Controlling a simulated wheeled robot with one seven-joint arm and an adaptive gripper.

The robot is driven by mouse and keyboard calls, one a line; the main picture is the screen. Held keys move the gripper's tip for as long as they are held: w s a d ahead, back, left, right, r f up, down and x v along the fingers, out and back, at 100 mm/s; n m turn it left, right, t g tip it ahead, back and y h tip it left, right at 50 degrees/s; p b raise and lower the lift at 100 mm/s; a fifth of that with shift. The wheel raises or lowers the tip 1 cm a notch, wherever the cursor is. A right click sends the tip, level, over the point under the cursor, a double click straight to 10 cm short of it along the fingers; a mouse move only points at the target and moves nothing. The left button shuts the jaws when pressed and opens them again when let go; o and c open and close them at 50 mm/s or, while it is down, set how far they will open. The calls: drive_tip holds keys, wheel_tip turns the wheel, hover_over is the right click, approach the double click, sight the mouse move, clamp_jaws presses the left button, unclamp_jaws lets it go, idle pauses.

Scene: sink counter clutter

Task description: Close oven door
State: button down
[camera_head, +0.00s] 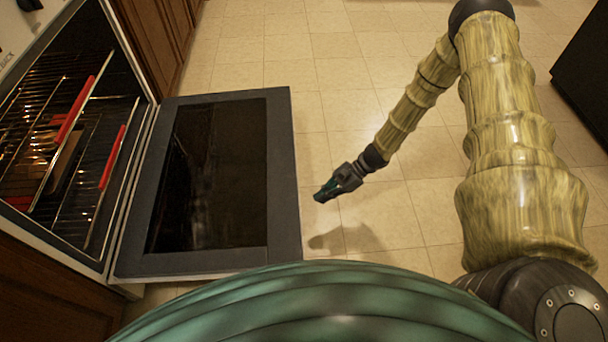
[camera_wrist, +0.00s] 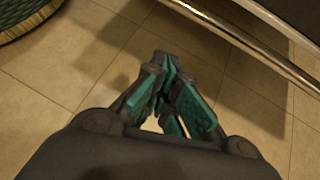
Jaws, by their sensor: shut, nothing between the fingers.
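The oven door (camera_head: 283,180) hangs fully open and lies about level, hinged at the oven (camera_head: 125,150) on the left. It has a dark glass pane and a grey frame. My gripper (camera_head: 318,198) is shut and empty, a little to the right of the door's outer edge and apart from it. In the wrist view my gripper (camera_wrist: 168,68) has its fingertips together over the tiled floor. A metal bar (camera_wrist: 250,42), apparently the door's handle, crosses the upper right of that view, away from the fingers.
Oven racks (camera_head: 50,165) with red front strips sit inside the oven. Wooden cabinets (camera_head: 160,40) stand beside it. The tiled floor (camera_head: 350,80) is clear around my gripper. A black appliance or cabinet (camera_head: 585,75) stands at the far right.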

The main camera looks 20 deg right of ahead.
drive_tip(key=w+d+r+m+t+y+b, duration=0.35)
drive_tip(key=w+d, duration=0.25)
drive_tip(key=w, duration=0.3)
drive_tip(key=w+d+f+b+x, duration=0.1)
drive_tip(key=f+b+x, duration=0.15)
drive_tip(key=x, duration=0.75)
drive_tip(key=shift+n+t+h, duration=0.25)
drive_tip(key=shift+h, duration=0.1)
drive_tip(key=shift+s+a+r+b, duration=0.1)
drive_tip(key=shift+r+b, duration=0.35)
drive_tip(key=shift+r, duration=0.85)
drive_tip(key=shift+s+a+r+b, duration=0.1)
drive_tip(key=shift+r+b, duration=0.35)
drive_tip(key=shift+r, duration=0.9)
